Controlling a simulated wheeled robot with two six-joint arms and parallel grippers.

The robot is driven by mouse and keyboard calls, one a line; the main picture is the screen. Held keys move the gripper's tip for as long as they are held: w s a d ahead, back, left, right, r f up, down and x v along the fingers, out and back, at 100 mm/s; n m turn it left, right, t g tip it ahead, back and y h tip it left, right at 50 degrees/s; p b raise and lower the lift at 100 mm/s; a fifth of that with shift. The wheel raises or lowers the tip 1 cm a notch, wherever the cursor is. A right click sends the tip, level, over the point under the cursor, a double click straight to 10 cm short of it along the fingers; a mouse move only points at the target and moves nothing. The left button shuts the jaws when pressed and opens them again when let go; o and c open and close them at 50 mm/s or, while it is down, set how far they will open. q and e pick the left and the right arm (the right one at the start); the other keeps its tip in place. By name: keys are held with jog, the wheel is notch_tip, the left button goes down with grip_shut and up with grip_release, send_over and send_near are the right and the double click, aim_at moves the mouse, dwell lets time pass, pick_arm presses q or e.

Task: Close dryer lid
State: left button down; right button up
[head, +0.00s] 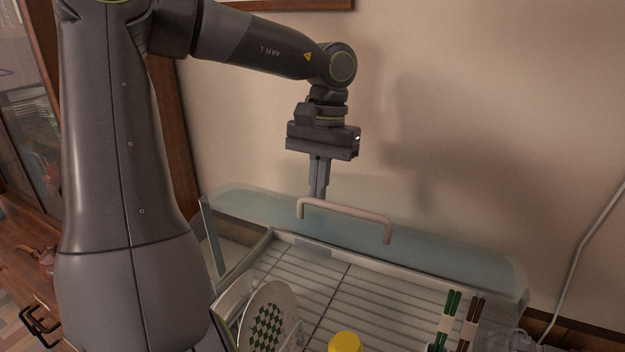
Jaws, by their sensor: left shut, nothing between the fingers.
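The dish dryer's clear lid (428,243) stands raised at the back of the dryer, near the wall. A pale handle (348,209) is fixed on it. My left gripper (318,192) points down with its fingers shut and empty. Its tips are at the lid's top edge, just behind and left of the handle in the picture. I cannot tell whether they touch the lid. The dryer's wire rack (345,288) lies open below. My right gripper is not in view.
A plate with a green check pattern (268,318) stands in the rack at the front left. A yellow-topped item (344,342) is at the bottom middle. A cable (584,245) hangs along the wall.

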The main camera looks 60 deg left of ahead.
pick_arm(q)
jog(key=shift+s+d+r, duration=0.3)
jog(key=shift+s+r, duration=0.15)
jog(key=shift+s, duration=0.15)
jog(key=shift+s+d+r, duration=0.3)
jog(key=shift+s+r, duration=0.1)
jog(key=shift+s, duration=0.15)
jog(key=shift+s, duration=0.1)
